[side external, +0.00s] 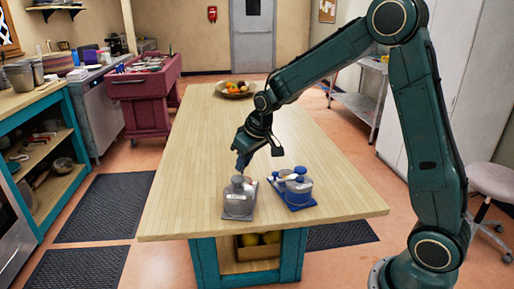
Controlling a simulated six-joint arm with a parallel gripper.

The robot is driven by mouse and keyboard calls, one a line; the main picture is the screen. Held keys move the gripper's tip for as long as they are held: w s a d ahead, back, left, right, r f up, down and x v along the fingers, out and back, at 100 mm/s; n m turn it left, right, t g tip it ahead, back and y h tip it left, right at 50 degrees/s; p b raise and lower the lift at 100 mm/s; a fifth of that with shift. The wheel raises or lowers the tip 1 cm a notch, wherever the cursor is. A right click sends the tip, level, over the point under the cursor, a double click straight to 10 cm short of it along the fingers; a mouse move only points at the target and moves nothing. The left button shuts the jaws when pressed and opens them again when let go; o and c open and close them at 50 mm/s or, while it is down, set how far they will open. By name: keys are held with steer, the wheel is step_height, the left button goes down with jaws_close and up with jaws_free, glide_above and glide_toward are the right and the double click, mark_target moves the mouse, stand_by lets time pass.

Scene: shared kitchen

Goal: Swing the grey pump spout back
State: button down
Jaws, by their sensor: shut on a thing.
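The grey pump (239,201) stands upright on a flat grey base near the front edge of the wooden table. My gripper (242,170) points down at the top of the grey pump and is shut on its grey spout. The fingertips cover the spout, so its direction cannot be made out.
A blue pump set (299,196) with white parts stands on a blue base just right of the grey pump. A fruit bowl (235,91) sits at the table's far end. The wooden table (190,150) is otherwise clear, with open room left of the grey pump.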

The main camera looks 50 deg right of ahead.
steer(key=shift+w+n, duration=0.15)
steer(key=shift+n, duration=0.15)
steer(key=w+a+n+g+y, duration=0.3)
steer(key=a+n, duration=0.4)
steer(key=n, duration=0.7)
steer(key=shift+w+n+y, duration=0.3)
steer(key=shift+y, duration=0.4)
steer(key=shift+a+g, duration=0.1)
steer(key=shift+g, duration=0.2)
steer(key=c, duration=1.3)
jaws_free()
steer(key=shift+c, duration=0.2)
steer(key=shift+r, duration=0.1)
